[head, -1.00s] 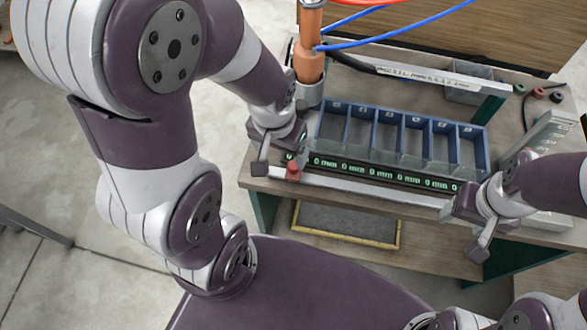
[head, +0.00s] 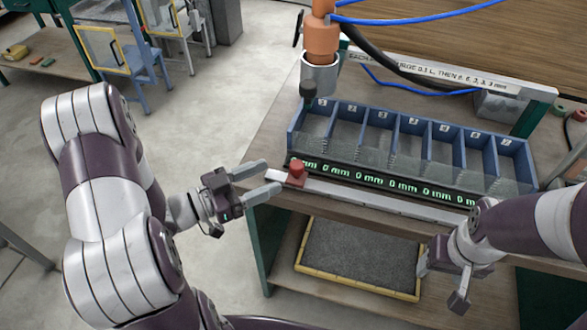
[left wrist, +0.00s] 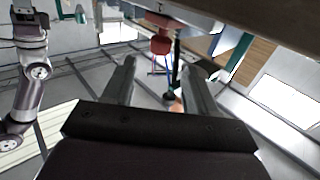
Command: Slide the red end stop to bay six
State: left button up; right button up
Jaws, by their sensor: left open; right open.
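The red end stop (head: 296,172) sits at the left end of the pale rail (head: 385,203), in front of the blue bay rack (head: 537,172). The rack has several bays in a row with small number labels. The rightmost bay (head: 510,165) is at the far end from the stop. My left gripper (head: 266,178) is open, its fingers pointing right, just left of the stop and apart from it. Its two spread fingers also show in the left wrist view (left wrist: 160,75), with nothing between them. My right gripper (head: 443,282) is open and empty below the rail's right end.
A green display strip (head: 375,182) with several "0 mm" readings runs between rack and rail. An orange spray nozzle (head: 322,40) hangs above the rack's left end, with blue hoses. A yellow-edged dark mat (head: 355,255) lies on the lower shelf. The rail's front is clear between the grippers.

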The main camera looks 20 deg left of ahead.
aim_at(298, 164)
pick_arm(q)
jog(key=x, duration=0.8)
jog(key=shift+d, duration=0.1)
jog(key=shift+c, duration=0.3)
jog(key=shift+w, duration=0.1)
grip_shut()
